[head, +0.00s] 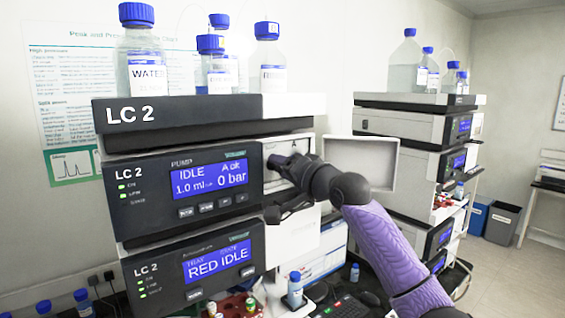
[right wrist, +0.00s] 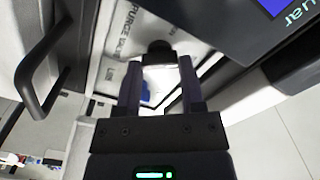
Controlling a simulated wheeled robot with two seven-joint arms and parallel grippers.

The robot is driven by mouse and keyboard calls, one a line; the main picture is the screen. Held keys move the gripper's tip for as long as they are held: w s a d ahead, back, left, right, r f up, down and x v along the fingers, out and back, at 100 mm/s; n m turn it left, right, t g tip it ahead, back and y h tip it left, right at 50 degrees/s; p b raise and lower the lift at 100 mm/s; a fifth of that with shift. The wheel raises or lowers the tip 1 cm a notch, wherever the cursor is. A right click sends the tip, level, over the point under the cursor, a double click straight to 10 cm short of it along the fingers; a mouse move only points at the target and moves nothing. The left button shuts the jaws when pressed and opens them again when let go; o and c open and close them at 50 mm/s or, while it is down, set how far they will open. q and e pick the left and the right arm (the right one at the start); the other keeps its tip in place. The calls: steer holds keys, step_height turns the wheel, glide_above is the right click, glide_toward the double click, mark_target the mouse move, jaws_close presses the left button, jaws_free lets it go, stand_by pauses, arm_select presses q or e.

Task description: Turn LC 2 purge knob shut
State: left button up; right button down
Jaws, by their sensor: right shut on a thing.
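The LC 2 stack (head: 130,115) stands on the left in the head view. Its pump module (head: 135,188) reads IDLE and 0 bar. The dark round purge knob (right wrist: 158,49) shows in the right wrist view beside a panel printed "PURGE VALVE". My right gripper (head: 280,164) reaches in from the right to the open front of the pump module. In the right wrist view its fingers (right wrist: 159,68) are shut on the knob, one on each side. In the head view the gripper and arm hide most of the knob. My left gripper is not in view.
A pale open door panel (head: 362,163) stands right beside my right arm. A dark handle (head: 288,208) juts out below the gripper. Bottles (head: 143,70) stand on top of the stack. A second stack (head: 405,122) is at the right; floor (head: 500,275) is clear beyond it.

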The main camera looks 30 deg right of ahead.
steer(key=m+p, duration=0.2)
steer(key=m, duration=0.1)
steer(key=shift+r+m, duration=0.1)
steer(key=shift+m, duration=0.3)
steer(key=shift+m+p, duration=1.7)
steer(key=shift+f, duration=0.2)
steer(key=shift+c, duration=2.4)
jaws_free()
steer(key=shift+d, duration=0.1)
steer(key=shift+s, duration=0.1)
steer(key=s+b, duration=0.3)
steer(key=s, duration=0.6)
steer(key=shift+s+d+b, duration=0.4)
